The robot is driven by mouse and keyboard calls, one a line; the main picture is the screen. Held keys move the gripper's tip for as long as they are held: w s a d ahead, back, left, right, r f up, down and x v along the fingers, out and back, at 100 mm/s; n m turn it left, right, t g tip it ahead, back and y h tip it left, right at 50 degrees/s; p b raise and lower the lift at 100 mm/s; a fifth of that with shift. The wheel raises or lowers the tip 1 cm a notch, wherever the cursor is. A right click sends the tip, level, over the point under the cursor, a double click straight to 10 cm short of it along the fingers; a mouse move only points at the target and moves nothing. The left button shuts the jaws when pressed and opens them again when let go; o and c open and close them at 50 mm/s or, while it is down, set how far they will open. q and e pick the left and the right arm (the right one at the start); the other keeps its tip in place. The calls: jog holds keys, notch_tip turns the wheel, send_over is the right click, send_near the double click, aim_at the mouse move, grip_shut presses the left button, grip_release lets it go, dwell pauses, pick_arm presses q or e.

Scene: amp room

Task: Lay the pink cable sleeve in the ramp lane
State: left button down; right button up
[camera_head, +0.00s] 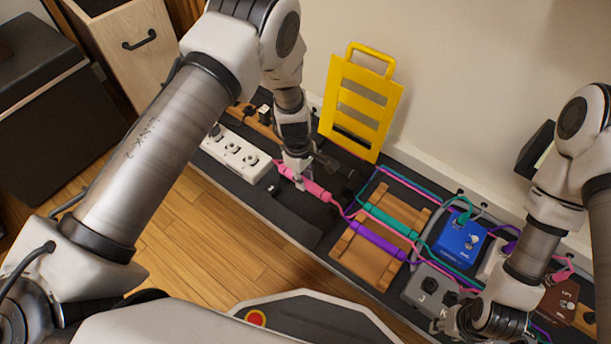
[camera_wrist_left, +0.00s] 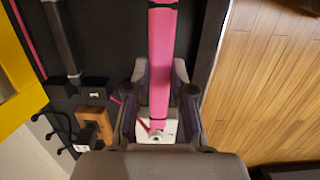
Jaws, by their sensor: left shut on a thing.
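The pink cable sleeve (camera_head: 313,189) is held in my left gripper (camera_head: 298,178), over the black board left of the wooden ramp. In the left wrist view the pink sleeve (camera_wrist_left: 162,65) runs lengthwise between the two fingers (camera_wrist_left: 158,100), which are shut on it. A pink cable leads from its right end toward the ramp. The wooden ramp (camera_head: 365,263) carries a teal sleeve (camera_head: 388,220) and a purple sleeve (camera_head: 375,241), lying side by side across it. My right gripper (camera_head: 468,326) is low at the right, and its fingers are not clear.
A white power strip (camera_head: 236,153) lies left of the held sleeve. A yellow slotted panel (camera_head: 361,105) leans at the wall behind. Right of the ramp are a blue pedal (camera_head: 460,238), a grey pedal (camera_head: 428,290) and a brown pedal (camera_head: 558,301). Loose cables cross between them.

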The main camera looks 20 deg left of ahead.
pick_arm(q)
jog(key=b, duration=0.5)
send_over(305, 202)
jog(key=shift+w+a+f, duration=0.1)
jog(key=shift+f, duration=1.3)
jog(key=shift+w+a+f, duration=0.1)
jog(key=shift+f, duration=1.3)
jog(key=shift+f+b, duration=0.7)
jog(key=shift+f, duration=1.05)
jog(key=c, duration=0.9)
grip_release()
jog(key=r, duration=0.4)
jog(key=a+r, duration=0.1)
jog(key=r, duration=0.7)
jog(key=shift+w+a, duration=0.15)
jog(key=shift+w, duration=0.05)
